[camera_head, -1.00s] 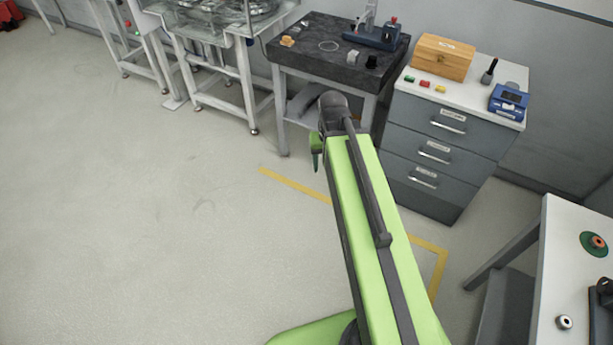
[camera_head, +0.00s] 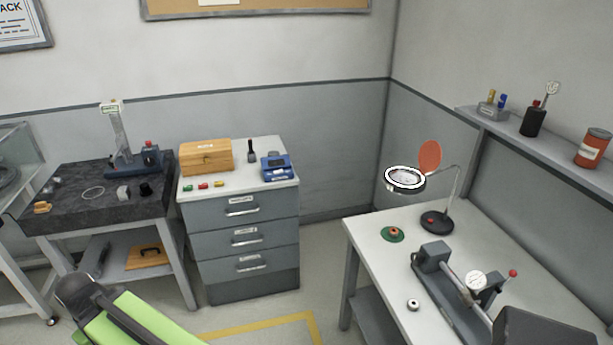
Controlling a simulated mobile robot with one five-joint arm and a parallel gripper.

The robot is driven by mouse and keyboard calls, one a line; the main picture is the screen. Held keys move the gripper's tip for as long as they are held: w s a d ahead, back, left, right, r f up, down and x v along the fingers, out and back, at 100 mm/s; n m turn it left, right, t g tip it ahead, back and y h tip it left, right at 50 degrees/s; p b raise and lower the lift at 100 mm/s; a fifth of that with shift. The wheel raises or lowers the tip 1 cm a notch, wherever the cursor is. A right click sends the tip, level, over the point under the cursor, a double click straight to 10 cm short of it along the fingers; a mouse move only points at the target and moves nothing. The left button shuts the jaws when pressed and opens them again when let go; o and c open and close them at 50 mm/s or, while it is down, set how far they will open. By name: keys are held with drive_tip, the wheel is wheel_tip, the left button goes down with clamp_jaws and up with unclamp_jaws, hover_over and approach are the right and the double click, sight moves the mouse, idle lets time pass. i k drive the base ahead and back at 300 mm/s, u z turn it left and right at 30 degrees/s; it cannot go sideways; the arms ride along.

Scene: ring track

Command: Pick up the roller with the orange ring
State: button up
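A second small part, pale with a dark centre (camera_head: 413,304), stands nearer on the same table. My green arm shows at the lower left, well apart from this table. My gripper is not in view.
A magnifier lamp (camera_head: 437,221) and a bench device with a dial gauge (camera_head: 474,281) stand on the white table. A grey drawer cabinet (camera_head: 241,237) and a dark stone-topped table (camera_head: 75,208) stand at the left. Some floor between is clear.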

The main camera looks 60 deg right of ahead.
sight(393, 232)
drive_tip(key=z, duration=5.65)
drive_tip(key=i, duration=0.1)
drive_tip(key=u, duration=2.65)
drive_tip(key=k, duration=0.7)
drive_tip(key=u, duration=0.25)
drive_tip(key=i, duration=0.7)
